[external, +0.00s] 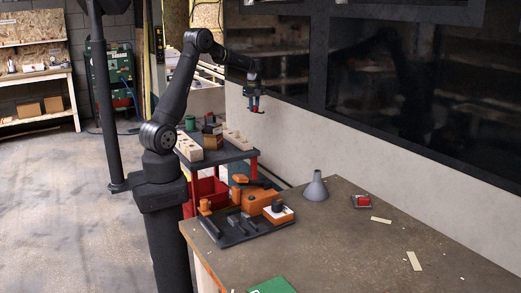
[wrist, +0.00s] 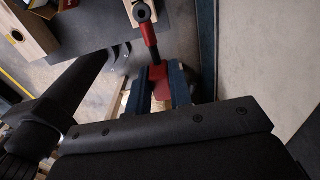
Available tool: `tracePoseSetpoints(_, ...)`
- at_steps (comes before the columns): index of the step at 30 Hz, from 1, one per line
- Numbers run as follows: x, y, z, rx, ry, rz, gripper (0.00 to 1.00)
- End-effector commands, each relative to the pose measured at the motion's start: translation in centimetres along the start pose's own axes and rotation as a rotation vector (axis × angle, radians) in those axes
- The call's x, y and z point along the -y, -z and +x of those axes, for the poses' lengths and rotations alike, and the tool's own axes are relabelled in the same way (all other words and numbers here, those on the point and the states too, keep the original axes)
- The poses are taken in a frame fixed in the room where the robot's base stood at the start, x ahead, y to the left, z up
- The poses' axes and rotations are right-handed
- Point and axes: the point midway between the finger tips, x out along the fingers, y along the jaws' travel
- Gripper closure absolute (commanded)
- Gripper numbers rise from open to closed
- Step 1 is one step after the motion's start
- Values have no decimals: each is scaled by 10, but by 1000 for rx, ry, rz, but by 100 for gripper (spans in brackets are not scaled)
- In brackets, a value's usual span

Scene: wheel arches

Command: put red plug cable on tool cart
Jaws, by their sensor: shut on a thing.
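The red plug cable is held between my gripper's (external: 255,104) jaws, high in the air by the wall. In the wrist view, red (wrist: 158,73) shows between the fingers of my gripper (wrist: 160,88), and a black and red part with a dark ring sticks out past them. The tool cart (external: 233,154) has a dark top and red legs and stands behind the workbench. My gripper is above the cart's right side in the picture, apart from it. The cart's grey top (wrist: 95,22) shows at the upper left of the wrist view.
The cart top carries pale wooden blocks (external: 190,149), a green cup (external: 190,123) and small boxes. The workbench in front holds a black tray (external: 228,239) with orange tools, a grey funnel (external: 316,188) and a red-topped item (external: 362,201). A wall with dark windows stands close on the right.

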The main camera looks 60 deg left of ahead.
Motion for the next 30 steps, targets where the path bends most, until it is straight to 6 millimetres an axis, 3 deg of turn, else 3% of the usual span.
tracePoseSetpoints(1,-9,-28,0,0,0,-10,100)
tracePoseSetpoints(6,-42,-105,1,0,0,-11,100)
tracePoseSetpoints(12,-92,-187,1,0,0,-10,100)
tracePoseSetpoints(15,-115,-217,1,0,0,-8,100)
tracePoseSetpoints(21,-151,-256,2,-1,-1,-4,100)
tracePoseSetpoints(26,-172,-278,2,0,0,-3,100)
tracePoseSetpoints(30,-173,-277,30,-4,-3,1,100)
